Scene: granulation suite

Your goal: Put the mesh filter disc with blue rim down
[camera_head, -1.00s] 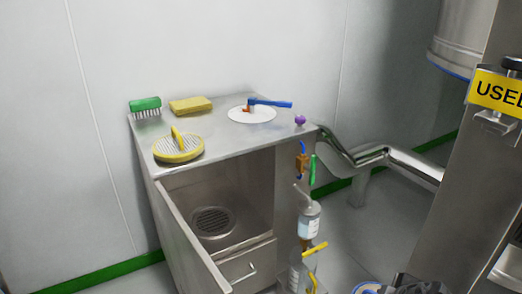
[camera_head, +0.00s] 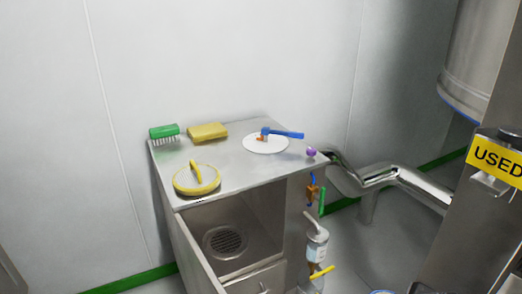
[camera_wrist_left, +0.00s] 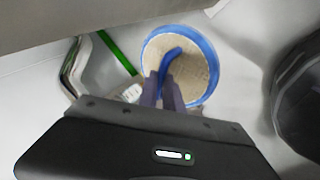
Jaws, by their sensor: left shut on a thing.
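The mesh filter disc with blue rim (camera_wrist_left: 203,82) shows in the left wrist view, with a pale mesh face and a blue handle bar across it. My left gripper (camera_wrist_left: 166,78) is shut on the blue handle, and its fingers hide part of the disc. The disc is held up, with pale floor or wall behind it. In the head view only a sliver of dark and blue shows at the bottom edge, too little to make out. My right gripper is in neither view.
The cabinet door (camera_head: 198,255) stands open. Free room lies mid-top.

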